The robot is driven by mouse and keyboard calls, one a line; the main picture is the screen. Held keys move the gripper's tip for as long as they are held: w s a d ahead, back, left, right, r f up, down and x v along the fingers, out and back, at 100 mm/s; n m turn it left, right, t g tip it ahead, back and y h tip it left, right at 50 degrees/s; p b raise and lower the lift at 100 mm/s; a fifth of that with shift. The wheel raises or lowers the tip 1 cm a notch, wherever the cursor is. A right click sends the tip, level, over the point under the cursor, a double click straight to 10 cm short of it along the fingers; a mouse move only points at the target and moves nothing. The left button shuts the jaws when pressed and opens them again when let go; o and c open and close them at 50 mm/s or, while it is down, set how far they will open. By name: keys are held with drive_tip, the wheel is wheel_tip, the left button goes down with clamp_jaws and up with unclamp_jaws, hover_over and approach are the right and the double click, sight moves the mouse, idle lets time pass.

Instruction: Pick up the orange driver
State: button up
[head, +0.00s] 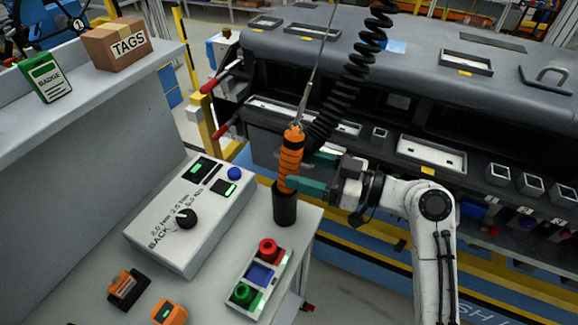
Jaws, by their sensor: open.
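The orange driver (291,152) stands upright in a black cylindrical holder (285,207) near the right edge of the grey workbench. Its handle is orange with dark bands, and a thin metal shaft points up from it. A black coiled cord hangs close behind it. My gripper (300,172) comes in from the right with its green fingers open. The fingers are at the lower part of the driver's handle, one nearer the camera and one farther. I cannot tell whether either finger touches it.
A grey control box (190,215) with a black knob sits left of the holder. A button panel (258,278) with red and green buttons lies in front. A TAGS box (115,45) and a green badge (45,78) stand on the upper shelf. The dashboard module (430,90) fills the back right.

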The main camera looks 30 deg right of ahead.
sight(281, 165)
drive_tip(key=shift+f+p+x, duration=0.2)
drive_tip(key=shift+p+x, duration=0.9)
drive_tip(key=shift+x, duration=1.55)
drive_tip(key=shift+c, duration=0.4)
clamp_jaws()
